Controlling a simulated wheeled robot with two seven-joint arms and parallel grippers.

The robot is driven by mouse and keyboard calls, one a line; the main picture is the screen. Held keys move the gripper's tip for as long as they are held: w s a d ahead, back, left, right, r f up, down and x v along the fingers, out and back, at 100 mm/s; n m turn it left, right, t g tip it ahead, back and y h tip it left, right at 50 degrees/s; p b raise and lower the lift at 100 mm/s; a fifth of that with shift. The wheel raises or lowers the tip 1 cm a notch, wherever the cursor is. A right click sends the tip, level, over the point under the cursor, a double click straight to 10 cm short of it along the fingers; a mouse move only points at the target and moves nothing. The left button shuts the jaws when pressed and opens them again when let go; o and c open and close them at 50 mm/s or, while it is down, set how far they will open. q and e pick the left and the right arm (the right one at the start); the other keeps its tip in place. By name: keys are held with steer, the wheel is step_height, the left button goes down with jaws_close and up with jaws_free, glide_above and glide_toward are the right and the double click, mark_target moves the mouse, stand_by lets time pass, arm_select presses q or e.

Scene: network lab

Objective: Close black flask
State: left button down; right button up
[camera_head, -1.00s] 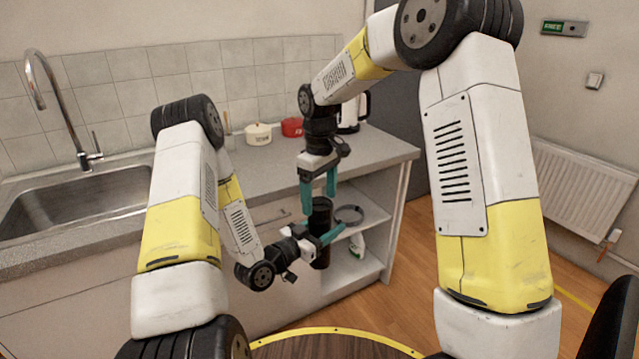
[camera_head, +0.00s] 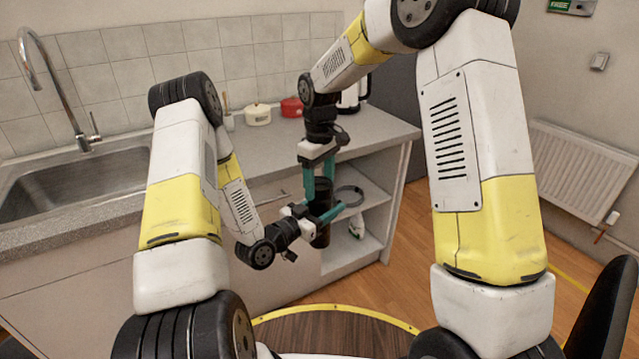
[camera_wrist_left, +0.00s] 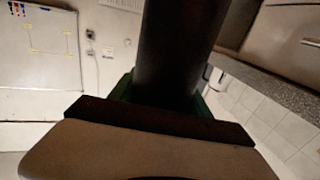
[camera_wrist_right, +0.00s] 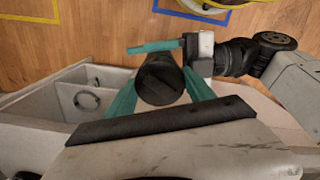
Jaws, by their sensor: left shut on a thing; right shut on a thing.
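The black flask (camera_head: 321,232) is upright in front of the open shelf unit in the head view. My left gripper (camera_head: 327,213) comes in from the left and is shut on its body from the side. The flask body also fills the upper middle of the left wrist view (camera_wrist_left: 178,45). My right gripper (camera_head: 319,192) points down from above and is shut on the flask's dark top (camera_wrist_right: 160,80), which shows between its teal fingers in the right wrist view. I cannot tell cap from flask body or see how the cap sits.
The counter (camera_head: 373,125) with the sink (camera_head: 75,190) lies behind. A cream pot (camera_head: 258,115), a red pot (camera_head: 291,107) and a kettle (camera_head: 350,97) stand at its back. The shelf unit (camera_head: 372,218) holds a dark ring (camera_head: 349,196) and a white bottle (camera_head: 357,226).

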steer(key=o, duration=1.6)
steer(key=shift+o, duration=0.2)
step_height(320, 180, up, 12)
steer(key=s+d+r+m+t+y, duration=0.1)
steer(key=s+d+r+m, duration=0.25)
steer(key=s+d, duration=0.2)
steer(key=s+d+r+m+t+y, duration=0.1)
steer(key=s+d+r+m+t, duration=0.1)
steer(key=s+d+r, duration=0.4)
steer(key=s+d+f+m+t, duration=0.3)
steer(key=s+d, duration=0.5)
steer(key=s, duration=0.4)
steer(key=shift+s+f+m, duration=0.2)
steer(key=shift+f+m, duration=0.3)
steer(key=shift+m, duration=0.55)
